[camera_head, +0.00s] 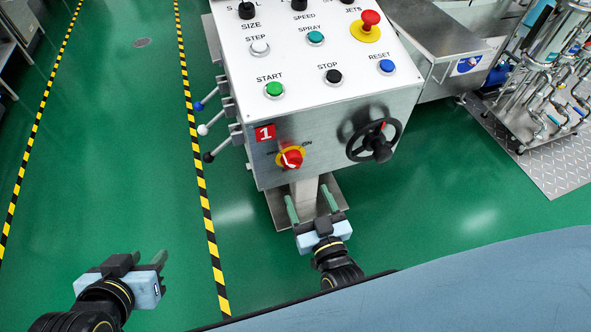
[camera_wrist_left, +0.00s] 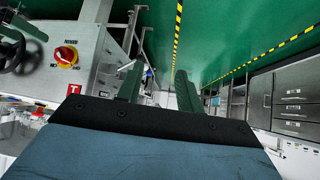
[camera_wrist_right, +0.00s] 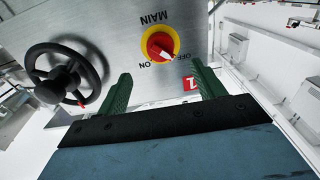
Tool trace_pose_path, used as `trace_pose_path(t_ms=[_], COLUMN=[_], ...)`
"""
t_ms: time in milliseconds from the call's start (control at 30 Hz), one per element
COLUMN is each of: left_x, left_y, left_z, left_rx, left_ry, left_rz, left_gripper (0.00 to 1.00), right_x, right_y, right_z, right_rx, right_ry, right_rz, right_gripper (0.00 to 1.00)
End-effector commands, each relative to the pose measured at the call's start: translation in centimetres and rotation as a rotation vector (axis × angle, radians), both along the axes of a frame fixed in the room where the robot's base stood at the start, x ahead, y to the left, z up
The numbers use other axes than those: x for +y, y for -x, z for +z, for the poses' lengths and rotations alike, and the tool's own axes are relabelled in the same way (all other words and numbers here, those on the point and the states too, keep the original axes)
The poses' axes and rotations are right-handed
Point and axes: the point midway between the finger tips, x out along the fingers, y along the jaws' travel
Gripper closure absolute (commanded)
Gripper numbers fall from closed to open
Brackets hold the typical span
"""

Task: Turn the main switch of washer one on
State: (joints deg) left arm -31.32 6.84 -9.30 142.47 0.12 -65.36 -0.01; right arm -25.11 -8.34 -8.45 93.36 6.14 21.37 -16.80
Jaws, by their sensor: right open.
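The main switch is a red rotary knob on a yellow plate (camera_head: 291,157), on the front of the washer panel marked with a red 1. It also shows in the left wrist view (camera_wrist_left: 66,55) and in the right wrist view (camera_wrist_right: 160,43), where its white pointer points toward the OFF label. My right gripper (camera_head: 310,197) is open and empty, just below and in front of the switch. In the right wrist view the knob lies ahead between the fingers, apart from them. My left gripper (camera_head: 148,257) is open and empty, well left of the panel.
A black handwheel (camera_head: 374,140) is on the panel right of the switch. The console top (camera_head: 320,60) carries several buttons and a red emergency knob (camera_head: 370,19). Levers (camera_head: 215,130) stick out from the left side. Green floor left of the console is clear.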

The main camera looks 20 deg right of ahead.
Motion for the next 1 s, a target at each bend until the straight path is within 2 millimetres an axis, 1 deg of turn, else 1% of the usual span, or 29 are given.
trace_pose_path(t_ms=[33, 200, 500, 700, 800, 1000], left_x=[-0.4, -1.4, -3.0, -3.7, -3.9, -4.1], left_y=[-0.7, -2.7, -5.0, -5.7, -5.8, -5.8], left_z=[0.4, 2.4, 6.7, 9.6, 10.6, 11.7], left_rx=[-0.048, -0.212, -0.497, -0.665, -0.724, -0.782], left_ry=[0.013, 0.054, 0.132, 0.178, 0.195, 0.213], left_rz=[-0.005, -0.019, -0.043, -0.053, -0.058, -0.061], left_gripper=[0.64, 0.64, 0.64, 0.64, 0.64, 0.64], right_x=[0.0, 0.0, 0.2, 0.2, 0.3, 0.3], right_y=[-0.8, -2.9, -6.3, -8.2, -8.8, -9.4], right_z=[-0.1, -0.1, -0.2, -0.2, -0.2, -0.1], right_rx=[-0.003, -0.002, -0.001, 0.0, 0.001, 0.002], right_ry=[-0.001, 0.0, 0.0, 0.001, 0.001, 0.0], right_rz=[-0.001, -0.001, 0.0, 0.0, 0.0, 0.0], right_gripper=[0.32, 0.32, 0.32, 0.32, 0.32, 0.32])
